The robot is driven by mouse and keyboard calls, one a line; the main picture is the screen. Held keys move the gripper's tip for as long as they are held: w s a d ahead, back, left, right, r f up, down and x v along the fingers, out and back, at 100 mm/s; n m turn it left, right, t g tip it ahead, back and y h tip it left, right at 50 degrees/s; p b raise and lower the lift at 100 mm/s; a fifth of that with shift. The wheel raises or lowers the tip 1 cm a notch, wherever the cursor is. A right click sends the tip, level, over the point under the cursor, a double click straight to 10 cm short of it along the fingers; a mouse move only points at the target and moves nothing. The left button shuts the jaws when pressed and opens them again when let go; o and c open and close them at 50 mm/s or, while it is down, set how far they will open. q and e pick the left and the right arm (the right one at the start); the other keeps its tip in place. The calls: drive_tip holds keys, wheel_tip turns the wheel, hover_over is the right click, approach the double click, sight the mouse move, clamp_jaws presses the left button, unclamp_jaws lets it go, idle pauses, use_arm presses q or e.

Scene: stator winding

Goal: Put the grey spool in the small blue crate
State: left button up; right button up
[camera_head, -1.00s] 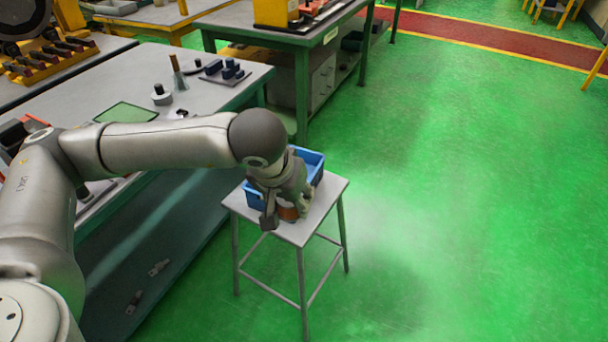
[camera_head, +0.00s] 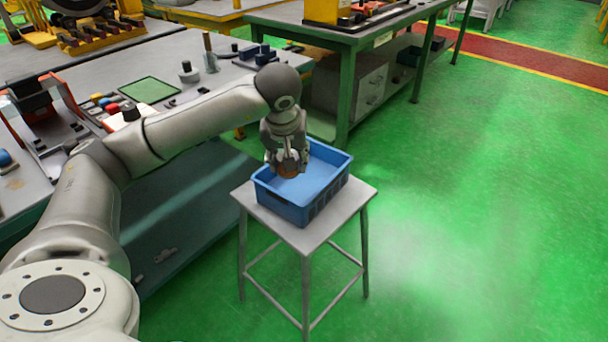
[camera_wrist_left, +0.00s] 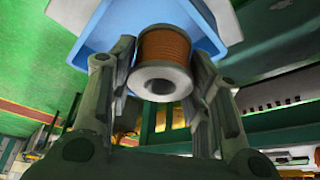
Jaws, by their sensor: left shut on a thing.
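The grey spool, wound with copper-coloured wire, shows between the fingers of my left gripper (camera_head: 287,158) in the head view; the spool (camera_head: 288,171) is partly covered by them. In the left wrist view my left gripper (camera_wrist_left: 164,62) is shut on the spool (camera_wrist_left: 164,82), whose grey end faces the camera. The small blue crate (camera_head: 318,204) stands on a grey stool. The spool is over the crate's open inside, towards its left back side; I cannot tell how high above the floor of the crate it is. The crate also shows behind the spool in the left wrist view (camera_wrist_left: 95,40).
The grey stool top (camera_head: 352,205) has bare room around the crate. A workbench (camera_head: 215,85) with a green mat (camera_head: 150,90) and several small parts stands to the left. Another table (camera_head: 345,38) is behind. The green floor on the right is clear.

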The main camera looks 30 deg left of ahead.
use_arm(q)
drive_tip(key=w+f, duration=0.2)
drive_tip(key=w+a+f, duration=0.1)
drive_tip(key=w+f, duration=0.1)
drive_tip(key=w, duration=0.1)
drive_tip(key=w+f, duration=0.3)
drive_tip(key=shift+w+a+b, duration=0.15)
drive_tip(key=shift+a+b, duration=0.15)
drive_tip(key=shift+a, duration=0.1)
drive_tip(key=shift+w+f, duration=0.25)
drive_tip(key=shift+f, duration=0.1)
wheel_tip(320, 180, down, 3)
drive_tip(key=shift+w+f, duration=0.15)
drive_tip(key=shift+a, duration=0.1)
use_arm(e)
drive_tip(key=w+r, duration=0.2)
drive_tip(key=shift+w+a+r, duration=0.15)
drive_tip(key=shift+w+r, duration=0.05)
drive_tip(key=shift+r, duration=0.15)
use_arm(q)
drive_tip(key=shift+f, duration=0.15)
use_arm(e)
drive_tip(key=shift+s+f, duration=0.1)
drive_tip(key=shift+s, duration=0.05)
use_arm(q)
drive_tip(key=o, duration=1)
use_arm(e)
drive_tip(key=shift+r, duration=0.25)
